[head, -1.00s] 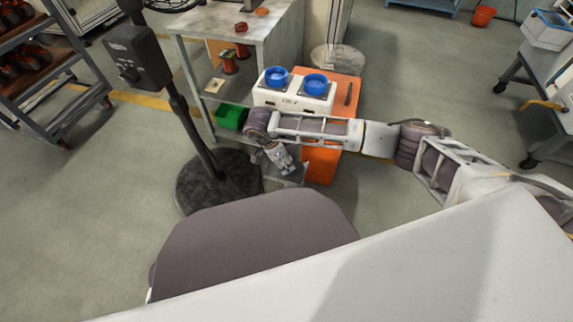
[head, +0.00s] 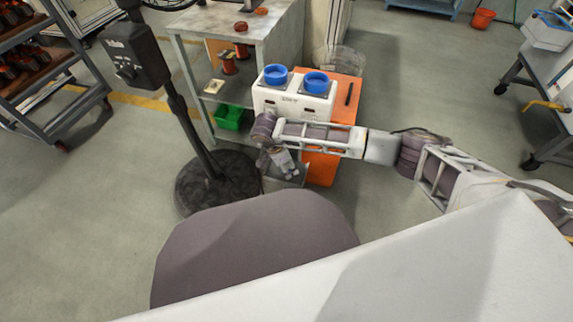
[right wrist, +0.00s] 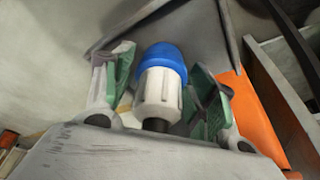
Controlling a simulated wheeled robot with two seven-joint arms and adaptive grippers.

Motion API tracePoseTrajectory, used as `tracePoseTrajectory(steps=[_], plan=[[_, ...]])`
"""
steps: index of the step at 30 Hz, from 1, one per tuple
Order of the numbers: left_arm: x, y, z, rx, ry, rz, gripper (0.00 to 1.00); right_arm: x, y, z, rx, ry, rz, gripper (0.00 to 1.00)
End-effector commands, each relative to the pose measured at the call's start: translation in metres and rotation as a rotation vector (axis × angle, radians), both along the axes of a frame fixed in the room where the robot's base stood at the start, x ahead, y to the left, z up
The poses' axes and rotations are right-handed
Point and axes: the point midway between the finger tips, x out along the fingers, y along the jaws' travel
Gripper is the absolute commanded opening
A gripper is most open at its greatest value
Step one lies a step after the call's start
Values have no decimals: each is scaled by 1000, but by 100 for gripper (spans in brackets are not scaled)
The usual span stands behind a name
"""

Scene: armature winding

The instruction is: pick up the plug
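The plug (right wrist: 161,82), with a blue end and a ribbed white body, shows in the right wrist view between the two fingers of my right gripper (right wrist: 162,92). A dark piece shows at its near end. The green-padded fingers stand on either side of it, with narrow gaps visible, so the gripper looks open around it. In the head view my right gripper (head: 284,165) points down beside the orange cabinet (head: 321,169), and the plug cannot be made out there. My left gripper is not in view.
A white unit with two blue rings (head: 293,98) sits on the orange cabinet. A metal workbench (head: 225,20) with shelves and a green bin (head: 229,117) is behind to the left. A black stand (head: 190,120) is close on the left. Open floor lies on the right.

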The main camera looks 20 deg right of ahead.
Motion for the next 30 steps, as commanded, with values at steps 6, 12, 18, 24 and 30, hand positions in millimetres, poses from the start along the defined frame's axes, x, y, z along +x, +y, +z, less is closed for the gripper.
tracePoseTrajectory(steps=[6, 12, 18, 24, 30], plan=[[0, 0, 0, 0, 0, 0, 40, 0, 0, 0, 0, 0, 0, 30], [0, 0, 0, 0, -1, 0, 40, 0, 0, 0, 0, 0, 0, 19], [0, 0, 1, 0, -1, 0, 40, 0, 0, 1, 0, 0, 0, 19], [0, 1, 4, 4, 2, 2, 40, 0, 0, 8, 0, -1, 0, 19], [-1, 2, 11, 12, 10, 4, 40, 1, 0, 24, -1, -2, 1, 19]])
